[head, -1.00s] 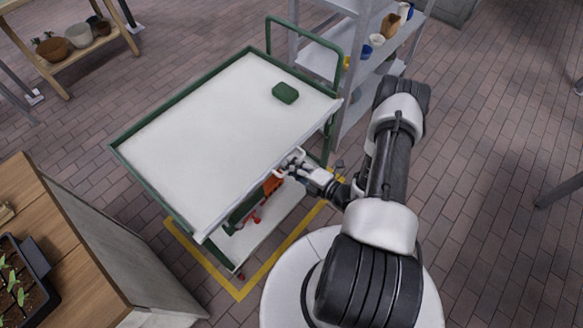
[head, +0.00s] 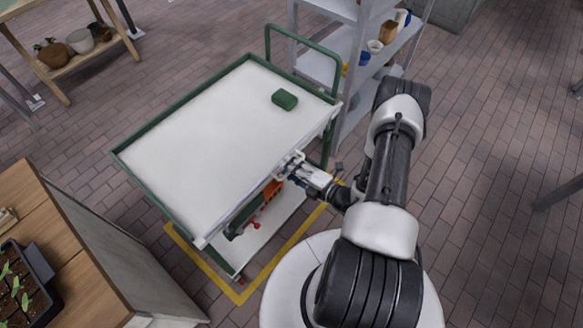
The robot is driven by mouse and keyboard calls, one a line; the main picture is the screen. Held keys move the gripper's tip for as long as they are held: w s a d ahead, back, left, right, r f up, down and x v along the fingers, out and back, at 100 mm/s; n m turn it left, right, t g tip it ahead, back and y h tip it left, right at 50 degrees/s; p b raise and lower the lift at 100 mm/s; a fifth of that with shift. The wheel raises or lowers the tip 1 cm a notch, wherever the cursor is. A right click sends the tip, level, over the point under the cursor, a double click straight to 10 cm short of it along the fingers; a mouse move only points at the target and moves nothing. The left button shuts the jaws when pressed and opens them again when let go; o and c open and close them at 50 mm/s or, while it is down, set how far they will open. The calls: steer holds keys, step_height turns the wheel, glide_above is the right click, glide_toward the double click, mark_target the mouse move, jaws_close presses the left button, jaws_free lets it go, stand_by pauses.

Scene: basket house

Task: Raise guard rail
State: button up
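The guard rail (head: 235,216) is a pale strip along the near long side of the green-framed cart (head: 205,140). It runs from the cart's front-left corner to the right corner by the shelf. A small light handle sits near its middle. My gripper (head: 291,164) is at this handle, with its fingers up against it. The fingers are too small and overlapped to tell whether they are closed around it. A green block (head: 284,99) lies on the cart's white top near the far right corner.
A lower deck under the cart holds orange and red items (head: 270,191). Yellow floor tape (head: 239,297) surrounds the cart. A grey shelf (head: 345,85) stands close behind its right end. A wooden bench (head: 75,230) with a seedling tray (head: 22,285) is at left.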

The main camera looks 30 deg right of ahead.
steer(key=v, duration=1.2)
stand_by(0.3)
